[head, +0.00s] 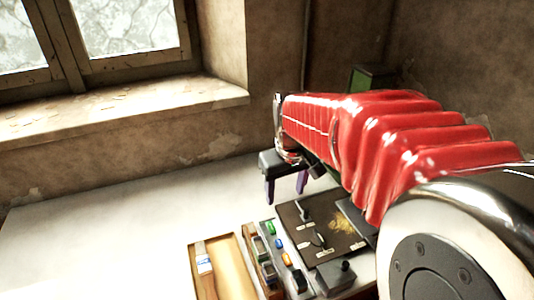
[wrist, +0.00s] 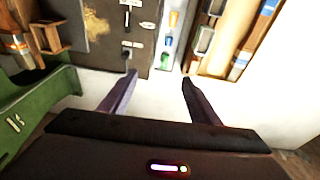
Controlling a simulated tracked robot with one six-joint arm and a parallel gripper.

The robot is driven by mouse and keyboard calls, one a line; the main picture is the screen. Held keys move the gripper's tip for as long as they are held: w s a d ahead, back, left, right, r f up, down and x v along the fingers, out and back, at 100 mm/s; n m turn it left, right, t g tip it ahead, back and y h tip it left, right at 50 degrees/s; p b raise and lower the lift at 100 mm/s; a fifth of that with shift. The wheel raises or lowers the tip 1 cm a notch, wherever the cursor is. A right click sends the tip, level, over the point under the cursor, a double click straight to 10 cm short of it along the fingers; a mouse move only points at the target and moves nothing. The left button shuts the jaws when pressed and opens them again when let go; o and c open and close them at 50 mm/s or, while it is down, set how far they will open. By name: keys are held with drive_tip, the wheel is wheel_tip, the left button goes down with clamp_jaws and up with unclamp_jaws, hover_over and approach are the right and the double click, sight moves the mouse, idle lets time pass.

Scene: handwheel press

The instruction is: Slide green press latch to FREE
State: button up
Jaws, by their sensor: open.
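A green body (wrist: 38,105), likely the press, fills the left edge of the wrist view, with small pale marks or fittings on its face. I cannot make out which part is the latch or where it stands. In the head view a small green face (head: 358,80) shows behind my red-sleeved arm, which hides much around it. My gripper (head: 286,194) is open and empty above the white table. Its two purple fingers also show in the wrist view (wrist: 160,78), apart from the green body and to its right.
A dark panel (head: 289,214) with levers stands below and right of my gripper. Beside it are a strip of coloured buttons (head: 279,243) and a wooden tray (head: 232,262). A wooden holder (wrist: 52,36) is near the green body. The table's left side (head: 100,225) is clear.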

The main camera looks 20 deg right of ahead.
drive_tip(key=g, duration=0.2)
hover_over(307, 210)
drive_tip(key=shift+y, duration=0.3)
wheel_tip(307, 210, down, 9)
drive_tip(key=shift+f, duration=0.2)
wheel_tip(307, 210, down, 10)
drive_tip(key=shift+r, duration=0.1)
drive_tip(key=shift+c, duration=0.3)
drive_tip(key=c, duration=1.2)
